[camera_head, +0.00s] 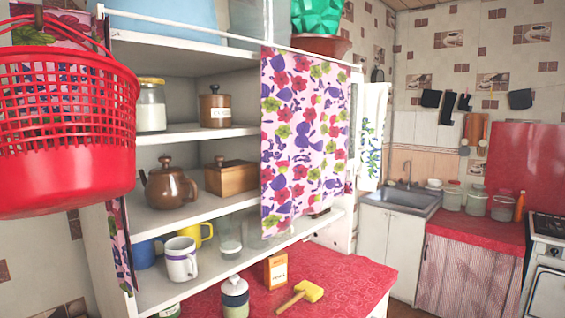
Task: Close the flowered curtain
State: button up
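The flowered curtain (303,140) is pink with red, purple and yellow-green flowers. It hangs from a thin white rail (215,27) along the top front of a white shelf unit (205,207). It covers the right part of the shelves, and the left and middle parts stand open. A narrow strip of similar flowered cloth (120,245) hangs at the unit's left edge, mostly hidden behind a red basket. Whether it is a second panel I cannot tell. My gripper is not in view.
The red plastic basket (62,135) hangs close at the left. Open shelves hold a jar (151,106), a brown teapot (170,187) and mugs (181,259). A yellow mallet (304,296) lies on the red counter (345,272). A sink (400,199) stands behind right.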

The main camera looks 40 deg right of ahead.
aim_at(305, 100)
jog(key=l+z, duration=0.1)
jog(key=z, duration=0.75)
jog(key=l+z, duration=0.15)
jog(key=z, duration=0.25)
